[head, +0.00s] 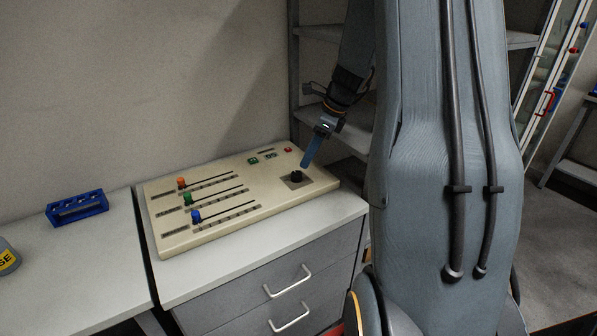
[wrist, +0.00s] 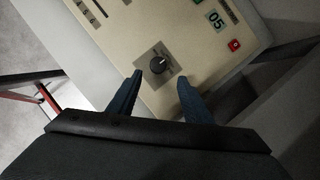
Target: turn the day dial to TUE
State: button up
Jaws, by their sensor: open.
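The day dial (wrist: 158,64) is a round black knob with a light pointer line, set in a grey square plate on the beige control panel (wrist: 125,45). In the wrist view it lies between and just beyond the two blue fingertips of my gripper (wrist: 160,78), with clear space on both sides. In the head view the dial (head: 296,176) sits at the right part of the panel (head: 245,195), and my gripper (head: 305,165) points down close above it. My gripper is open and empty. The day labels around the dial are too small to read.
Sliders with orange (head: 182,182), green (head: 188,198) and blue (head: 196,216) knobs fill the panel's left part. A red button (wrist: 234,44) and a green display reading 05 (wrist: 216,20) lie near the dial. A blue rack (head: 77,207) stands on the left bench. Grey shelves rise behind.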

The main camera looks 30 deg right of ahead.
aim_at(297, 173)
jog(key=x, duration=0.2)
jog(key=a+p+x, duration=0.1)
jog(key=x, duration=0.2)
jog(key=shift+w+a+f, duration=0.15)
jog(key=shift+w+f, duration=0.05)
jog(key=shift+f, duration=0.45)
